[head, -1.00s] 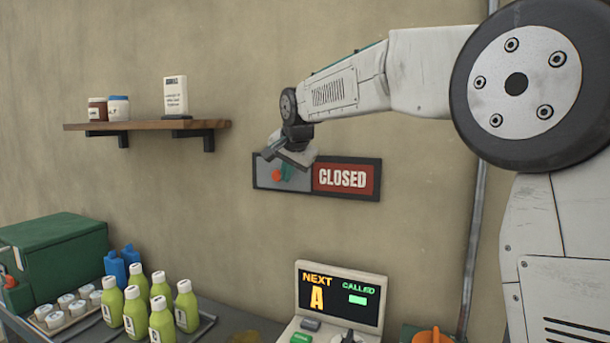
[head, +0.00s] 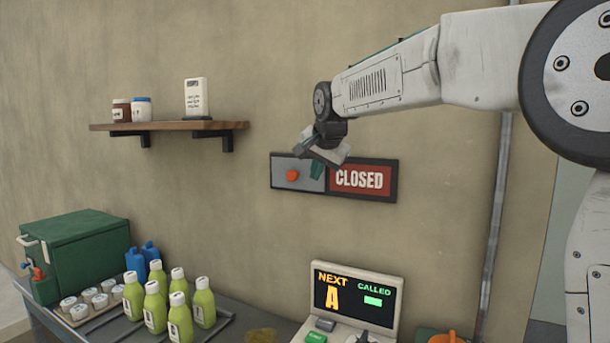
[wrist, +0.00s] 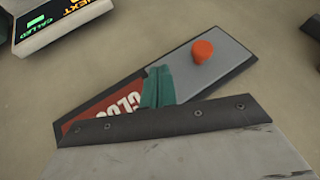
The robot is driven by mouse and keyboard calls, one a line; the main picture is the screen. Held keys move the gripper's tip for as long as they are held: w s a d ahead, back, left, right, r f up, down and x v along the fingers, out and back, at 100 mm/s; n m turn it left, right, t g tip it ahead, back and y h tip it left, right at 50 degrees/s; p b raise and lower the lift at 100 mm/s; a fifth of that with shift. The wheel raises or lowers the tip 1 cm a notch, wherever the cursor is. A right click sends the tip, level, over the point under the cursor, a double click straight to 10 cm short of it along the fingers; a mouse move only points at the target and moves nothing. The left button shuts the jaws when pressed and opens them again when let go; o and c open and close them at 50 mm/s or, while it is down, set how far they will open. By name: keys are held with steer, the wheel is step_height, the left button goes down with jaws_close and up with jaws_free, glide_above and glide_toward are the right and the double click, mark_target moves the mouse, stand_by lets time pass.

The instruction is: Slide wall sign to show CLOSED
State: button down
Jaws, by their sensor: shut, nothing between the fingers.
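The wall sign (head: 388,181) hangs on the wall in a dark frame. Its right half is red and reads CLOSED; its left half is covered by a grey sliding panel (head: 285,172) with a red knob (head: 292,175). My gripper (head: 316,171) is shut and empty, to the right of the knob and apart from it, in front of the sign's middle. In the wrist view, the green fingertips (wrist: 158,87) overlap the edge between the panel and the red half, and the knob (wrist: 203,51) stands clear of them. Part of the lettering is hidden there.
A wooden shelf (head: 170,126) with jars and a white box is on the wall to the left. Below are a green cooler (head: 80,255), several green bottles (head: 180,310) and a display (head: 355,300). A vertical pipe (head: 490,230) runs at the right. The wall around the sign is clear.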

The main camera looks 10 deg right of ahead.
steer(key=v, duration=0.8)
steer(key=shift+a, duration=0.25)
steer(key=s+d+f+n+g, duration=0.2)
steer(key=s+f, duration=0.6)
steer(key=s, duration=0.5)
steer(key=s+d+f+n+g, duration=0.2)
steer(key=s+f, duration=0.7)
steer(key=s, duration=0.5)
steer(key=s+d+f+n+g, duration=0.2)
steer(key=s+d+f+n, duration=0.2)
steer(key=s+f, duration=0.5)
steer(key=s, duration=0.5)
steer(key=shift+s+d+g+h, duration=0.2)
steer(key=shift+s+g+h, duration=0.05)
steer(key=shift+g+h, duration=0.05)
